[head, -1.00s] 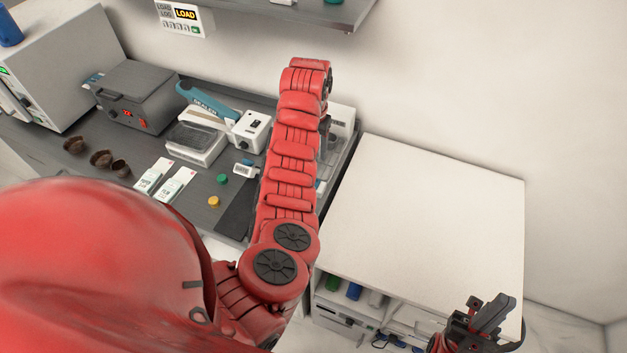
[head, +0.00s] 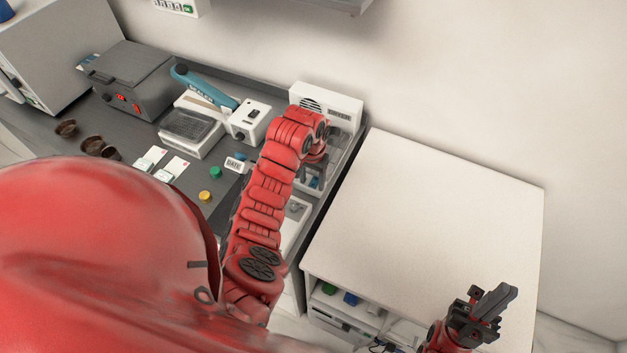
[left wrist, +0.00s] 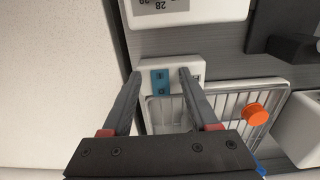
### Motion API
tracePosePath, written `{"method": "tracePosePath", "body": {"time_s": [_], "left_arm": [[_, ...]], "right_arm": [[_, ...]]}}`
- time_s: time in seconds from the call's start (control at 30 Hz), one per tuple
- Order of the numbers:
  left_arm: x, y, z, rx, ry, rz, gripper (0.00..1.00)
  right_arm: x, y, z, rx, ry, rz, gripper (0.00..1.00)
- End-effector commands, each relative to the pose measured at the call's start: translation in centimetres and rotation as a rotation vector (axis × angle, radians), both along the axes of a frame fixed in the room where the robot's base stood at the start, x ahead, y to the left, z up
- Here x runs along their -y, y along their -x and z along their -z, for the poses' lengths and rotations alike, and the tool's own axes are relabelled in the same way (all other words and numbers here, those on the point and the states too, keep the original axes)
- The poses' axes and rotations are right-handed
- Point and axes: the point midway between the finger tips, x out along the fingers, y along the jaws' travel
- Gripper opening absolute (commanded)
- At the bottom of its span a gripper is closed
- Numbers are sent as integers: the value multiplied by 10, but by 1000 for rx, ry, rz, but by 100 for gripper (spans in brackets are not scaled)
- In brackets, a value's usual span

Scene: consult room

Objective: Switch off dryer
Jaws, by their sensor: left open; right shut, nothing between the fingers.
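The white dryer (head: 345,103), a box with a round vent and a dark label, stands at the back right end of the grey counter. My left arm reaches towards it, and my left gripper (head: 312,178) is low in front of it, partly hidden by the wrist. In the left wrist view the left gripper (left wrist: 161,74) is open and empty. A small white block with a blue lettered switch plate (left wrist: 160,82) lies between its fingertips; I cannot tell whether they touch it. My right gripper (head: 492,303) is shut and empty over the white cabinet's front right.
A wire rack (left wrist: 235,100) with an orange cap (left wrist: 255,115) is beside the fingers. A teal-handled sealer (head: 203,88), a white box (head: 250,122) and a grey machine (head: 130,80) stand further left. The white cabinet top (head: 430,210) is clear.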

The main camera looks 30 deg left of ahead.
Motion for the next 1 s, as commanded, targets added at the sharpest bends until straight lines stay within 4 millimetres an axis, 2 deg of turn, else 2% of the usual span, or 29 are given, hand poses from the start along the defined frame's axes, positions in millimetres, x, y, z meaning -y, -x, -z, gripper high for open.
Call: {"method": "tracePosePath", "body": {"time_s": [0.27, 0.37, 0.6, 0.63, 1.0], "left_arm": [[0, 0, 1, 2, 0, 0, 60], [0, 0, 1, 2, 0, 0, 46], [0, 0, 1, 2, -1, 0, 2], [0, 0, 1, 2, -1, 0, 0], [-1, -4, -1, -29, -2, -2, 0]], "right_arm": [[0, 0, 1, 0, 0, 0, 0], [0, 0, 1, 0, 0, 0, 0], [0, 0, 1, 0, 0, 0, 0], [0, 0, 1, 0, 0, 0, 0], [0, 0, -1, 0, 0, 0, 0]]}}
